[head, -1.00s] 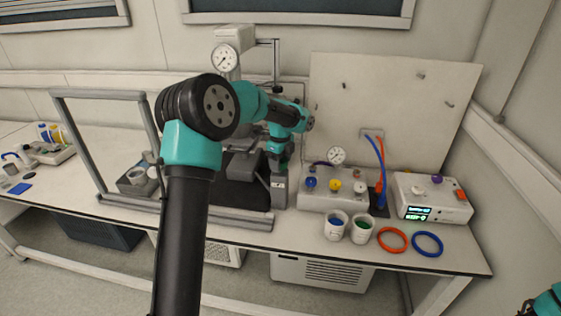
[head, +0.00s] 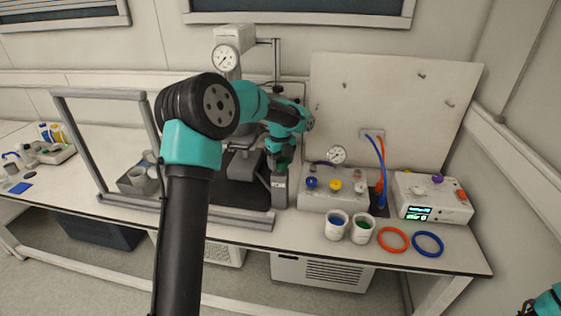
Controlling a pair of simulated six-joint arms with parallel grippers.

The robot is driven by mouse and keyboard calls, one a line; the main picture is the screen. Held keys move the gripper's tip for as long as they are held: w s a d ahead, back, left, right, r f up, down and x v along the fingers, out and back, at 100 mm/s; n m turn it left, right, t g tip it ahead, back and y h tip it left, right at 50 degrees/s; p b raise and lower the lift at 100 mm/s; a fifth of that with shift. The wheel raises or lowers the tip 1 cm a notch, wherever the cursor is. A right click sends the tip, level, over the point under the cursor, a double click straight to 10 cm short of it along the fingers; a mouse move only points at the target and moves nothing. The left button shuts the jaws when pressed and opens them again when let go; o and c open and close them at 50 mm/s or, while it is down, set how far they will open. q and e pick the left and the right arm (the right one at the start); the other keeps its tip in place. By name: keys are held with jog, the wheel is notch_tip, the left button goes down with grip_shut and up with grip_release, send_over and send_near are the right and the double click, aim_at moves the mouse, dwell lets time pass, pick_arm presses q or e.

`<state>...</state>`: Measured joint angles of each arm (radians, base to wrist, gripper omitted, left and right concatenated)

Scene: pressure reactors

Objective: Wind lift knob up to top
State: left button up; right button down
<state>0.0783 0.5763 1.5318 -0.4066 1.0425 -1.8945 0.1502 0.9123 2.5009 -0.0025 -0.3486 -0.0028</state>
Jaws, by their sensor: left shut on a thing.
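My left gripper (head: 280,163) is at the reactor stand, just above a short grey post (head: 279,188) with a small dark mark on its front. The gripper points down and is shut at the top of this post, where the lift knob would be. The wrist and fingers cover the knob, so its shape and turn cannot be made out. The reactor stand (head: 234,40) carries a round white gauge at its top; my left arm hides much of its middle. Of my right arm only a teal part shows in the bottom right corner; its gripper is out of view.
A control box (head: 333,203) with blue, yellow and white knobs stands right of the post. Two white cups (head: 361,228) and orange and blue rings (head: 428,244) lie in front. A grey frame (head: 82,150) stands at left. A display box (head: 431,198) is at right.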

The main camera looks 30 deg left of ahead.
aim_at(280, 159)
pick_arm(q)
jog(key=o, duration=0.9)
jog(key=shift+o, duration=0.2)
jog(key=shift+r, duration=0.15)
notch_tip(280, 159, up, 17)
dwell(0.4)
